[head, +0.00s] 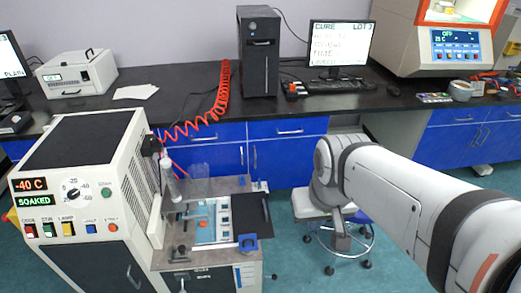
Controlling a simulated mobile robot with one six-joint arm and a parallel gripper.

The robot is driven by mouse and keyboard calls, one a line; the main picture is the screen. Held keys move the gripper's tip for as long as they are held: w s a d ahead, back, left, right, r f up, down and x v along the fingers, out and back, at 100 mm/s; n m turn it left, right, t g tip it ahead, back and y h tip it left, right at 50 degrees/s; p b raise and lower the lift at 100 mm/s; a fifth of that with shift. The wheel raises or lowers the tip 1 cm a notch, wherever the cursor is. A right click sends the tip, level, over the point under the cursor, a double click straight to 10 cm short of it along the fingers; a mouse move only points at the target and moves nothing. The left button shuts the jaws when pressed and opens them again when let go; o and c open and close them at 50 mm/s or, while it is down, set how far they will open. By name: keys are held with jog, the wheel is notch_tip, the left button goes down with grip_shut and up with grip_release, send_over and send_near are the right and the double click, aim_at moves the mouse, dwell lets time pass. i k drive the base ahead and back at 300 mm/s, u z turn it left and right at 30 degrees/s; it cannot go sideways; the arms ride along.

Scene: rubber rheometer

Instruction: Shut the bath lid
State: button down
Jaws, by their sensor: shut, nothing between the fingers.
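The bath unit (90,150) stands at the left, a cream cabinet with a dark top. Its display (30,185) reads -40 C, with SOAKED below. Its low right section has an uncovered top with a light blue and white area (208,225) and small parts inside. A dark flat panel (251,211) lies out to the right of this area; it may be the lid, swung open, but I cannot be sure. A blue piece (248,243) sits at its front.
A wheeled stool (338,225) stands partly behind my arm. A black bench (190,98) with blue cabinets runs along the back.

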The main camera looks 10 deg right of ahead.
aim_at(251, 214)
jog(key=i, duration=0.85)
jog(key=u, duration=0.05)
